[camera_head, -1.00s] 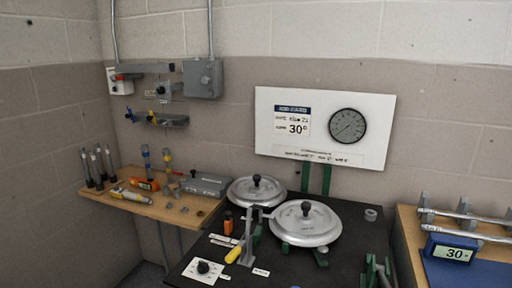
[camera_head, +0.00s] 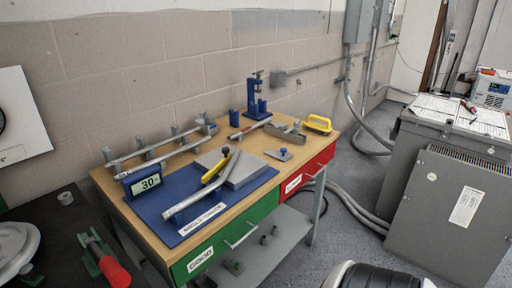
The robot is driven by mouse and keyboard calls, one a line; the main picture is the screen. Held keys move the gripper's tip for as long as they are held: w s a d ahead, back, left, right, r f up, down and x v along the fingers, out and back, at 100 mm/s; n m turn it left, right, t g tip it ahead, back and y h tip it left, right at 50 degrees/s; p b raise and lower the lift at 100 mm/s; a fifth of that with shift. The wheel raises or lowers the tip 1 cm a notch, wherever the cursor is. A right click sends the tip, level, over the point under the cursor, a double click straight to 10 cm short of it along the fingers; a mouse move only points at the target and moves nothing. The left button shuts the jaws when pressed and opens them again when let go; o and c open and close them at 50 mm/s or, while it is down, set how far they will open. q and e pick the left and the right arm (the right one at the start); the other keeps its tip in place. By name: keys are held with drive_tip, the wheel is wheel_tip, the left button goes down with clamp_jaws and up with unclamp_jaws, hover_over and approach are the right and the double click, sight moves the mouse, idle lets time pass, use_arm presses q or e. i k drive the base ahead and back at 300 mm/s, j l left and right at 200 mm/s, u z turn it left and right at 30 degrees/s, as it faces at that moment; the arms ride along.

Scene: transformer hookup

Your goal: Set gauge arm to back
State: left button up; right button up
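A gauge display (camera_head: 145,184) reading about 30° stands at the left edge of the blue mat (camera_head: 172,230) on the wooden bench. A yellow arm (camera_head: 215,168) with a dark knob at its upper end is on the mat, beside a bent grey pipe (camera_head: 196,200). It looks like the gauge arm, but I cannot be sure. It slants from lower left to upper right, along the left edge of a grey plate (camera_head: 245,172).
A blue clamp stand (camera_head: 257,97) and a yellow-handled tool (camera_head: 318,124) stand on the bench's far side. Green (camera_head: 228,243) and red (camera_head: 306,172) drawers are below. A grey cabinet (camera_head: 446,215) stands right, across floor. A red-handled green lever (camera_head: 108,262) is lower left.

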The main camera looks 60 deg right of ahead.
sight(212, 172)
drive_tip(key=z, duration=1.5)
